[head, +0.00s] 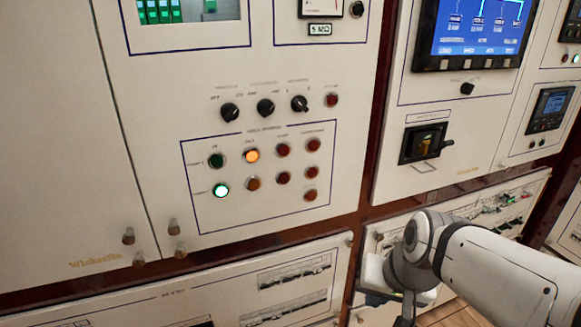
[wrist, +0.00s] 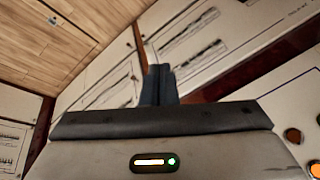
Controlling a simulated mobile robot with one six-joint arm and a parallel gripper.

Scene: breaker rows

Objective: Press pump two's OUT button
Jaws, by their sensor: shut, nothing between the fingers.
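The pump button block sits in a blue outline on the cream panel in the head view. Its lower row has a lit pale green button (head: 221,190), a dull orange button (head: 253,183) and red buttons (head: 284,177) to the right. The upper row has a dark green button (head: 216,160), a lit orange button (head: 252,155) and red ones (head: 284,149). The labels are too small to read surely, so I cannot tell which is OUT. My gripper (wrist: 157,85) is shut and empty, apart from the buttons. In the head view my arm is right of the block; the fingertips are unclear.
Three black rotary knobs (head: 265,107) stick out above the buttons. A black handled switch (head: 424,143) projects from the right panel. Metal latches (head: 174,227) stand out at lower left. In the wrist view, an orange button (wrist: 292,136) shows at lower right and wooden floor (wrist: 60,40) at upper left.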

